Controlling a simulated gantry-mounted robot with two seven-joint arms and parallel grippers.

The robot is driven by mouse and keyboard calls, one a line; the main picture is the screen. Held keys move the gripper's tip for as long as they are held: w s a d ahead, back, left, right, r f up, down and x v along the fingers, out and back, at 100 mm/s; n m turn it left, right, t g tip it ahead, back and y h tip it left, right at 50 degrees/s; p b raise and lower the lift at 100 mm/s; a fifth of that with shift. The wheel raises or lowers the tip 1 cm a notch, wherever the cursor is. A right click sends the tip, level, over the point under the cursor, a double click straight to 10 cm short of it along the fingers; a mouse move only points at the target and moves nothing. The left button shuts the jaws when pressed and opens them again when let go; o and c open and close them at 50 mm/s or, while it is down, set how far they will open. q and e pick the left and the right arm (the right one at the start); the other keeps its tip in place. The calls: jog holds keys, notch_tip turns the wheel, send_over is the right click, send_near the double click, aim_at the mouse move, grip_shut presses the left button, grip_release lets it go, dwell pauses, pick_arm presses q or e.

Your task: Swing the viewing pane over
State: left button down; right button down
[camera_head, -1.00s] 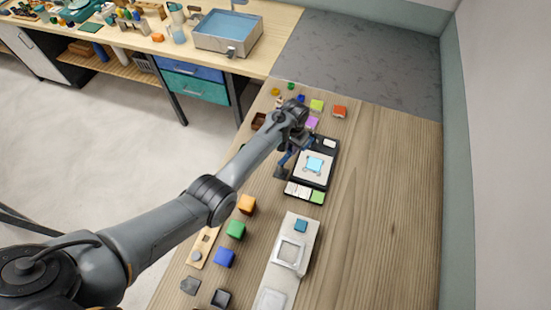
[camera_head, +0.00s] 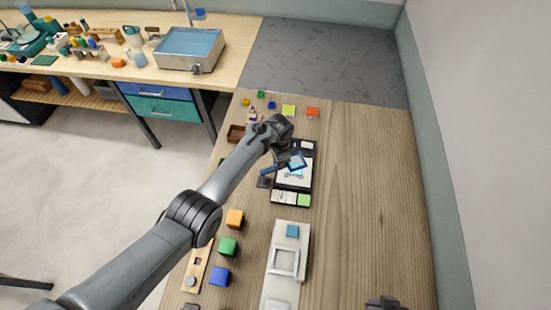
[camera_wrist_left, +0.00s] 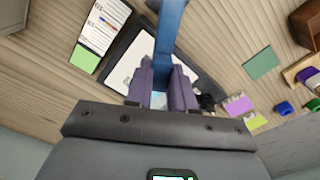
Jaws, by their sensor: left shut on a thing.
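The viewing pane (camera_head: 298,161) is a small blue-framed pane on a blue arm, beside a dark stand foot (camera_head: 264,182). It hangs tilted over the white area of a black-edged tray (camera_head: 291,187). My left gripper (camera_head: 289,156) is at the pane, partly hidden by its own wrist in the head view. In the left wrist view, its purple fingers (camera_wrist_left: 163,88) are shut on the blue bar (camera_wrist_left: 168,45) of the pane. A dark part (camera_head: 385,303), probably my right gripper, just shows at the head view's bottom edge; its jaws cannot be made out.
A pale panel (camera_head: 281,279) with a square frame lies nearer on the bench. Orange (camera_head: 235,218), green (camera_head: 228,246) and blue (camera_head: 219,276) blocks stand left of it. Coloured pieces lie beyond the tray. The wooden top to the right is clear up to the wall.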

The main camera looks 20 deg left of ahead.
dwell(0.3)
pick_arm(q)
jog(key=c, duration=1)
grip_release()
jog(key=shift+o, duration=0.2)
jog(key=shift+d+r, duration=0.1)
jog(key=shift+r, duration=0.5)
notch_tip(320, 180, up, 10)
jog(key=p, duration=0.1)
jog(key=shift+f, duration=0.2)
jog(key=shift+s, duration=0.1)
